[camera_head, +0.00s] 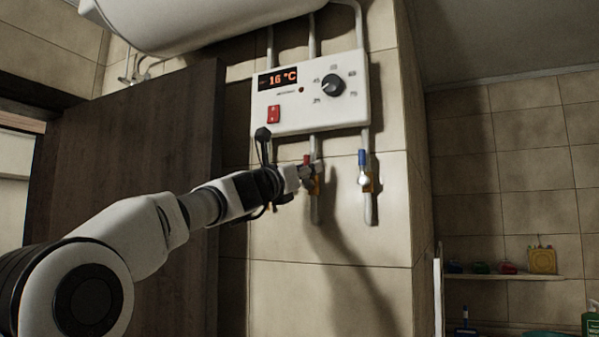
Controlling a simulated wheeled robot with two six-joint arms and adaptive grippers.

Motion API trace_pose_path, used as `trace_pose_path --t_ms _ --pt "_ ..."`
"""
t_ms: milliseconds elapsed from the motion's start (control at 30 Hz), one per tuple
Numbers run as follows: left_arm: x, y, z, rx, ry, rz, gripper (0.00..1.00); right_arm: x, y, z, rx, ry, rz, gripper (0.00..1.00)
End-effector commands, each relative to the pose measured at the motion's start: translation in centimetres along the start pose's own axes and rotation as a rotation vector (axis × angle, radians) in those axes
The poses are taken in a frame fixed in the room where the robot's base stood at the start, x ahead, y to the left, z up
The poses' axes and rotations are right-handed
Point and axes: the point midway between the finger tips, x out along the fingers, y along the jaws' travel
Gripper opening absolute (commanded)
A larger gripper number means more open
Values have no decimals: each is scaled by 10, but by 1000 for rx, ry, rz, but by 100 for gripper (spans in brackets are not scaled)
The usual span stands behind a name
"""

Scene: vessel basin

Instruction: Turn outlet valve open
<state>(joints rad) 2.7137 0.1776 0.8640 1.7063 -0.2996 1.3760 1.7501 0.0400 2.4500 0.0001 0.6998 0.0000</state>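A white control box (310,95) hangs on the tiled wall with pipes running down below it. The middle pipe has a red-handled valve (307,159), partly covered by my gripper. The right pipe has a blue-handled valve (362,158), its handle upright. The left pipe's lower part is largely hidden behind my arm. No label shows which valve is the outlet one. My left gripper (309,178) is at the red-handled valve, its fingertips at or just below the handle. Whether it touches or grips the handle is too small to tell. My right gripper is out of view.
A white tank (200,22) is above the box, which shows 16 °C, a black dial (332,85) and a red switch (274,114). A dark wooden panel (130,150) stands at left. A shelf (505,276) with small items is at lower right.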

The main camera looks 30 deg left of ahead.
Motion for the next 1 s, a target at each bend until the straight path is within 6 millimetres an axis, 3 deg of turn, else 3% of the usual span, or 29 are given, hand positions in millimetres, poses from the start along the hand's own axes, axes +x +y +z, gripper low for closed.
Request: trace_pose_path --t_ms 433,1000 --pt "-67 1 2 -5 -3 1 38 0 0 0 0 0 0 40" --pt "-70 1 -4 5 8 2 38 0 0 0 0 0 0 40"
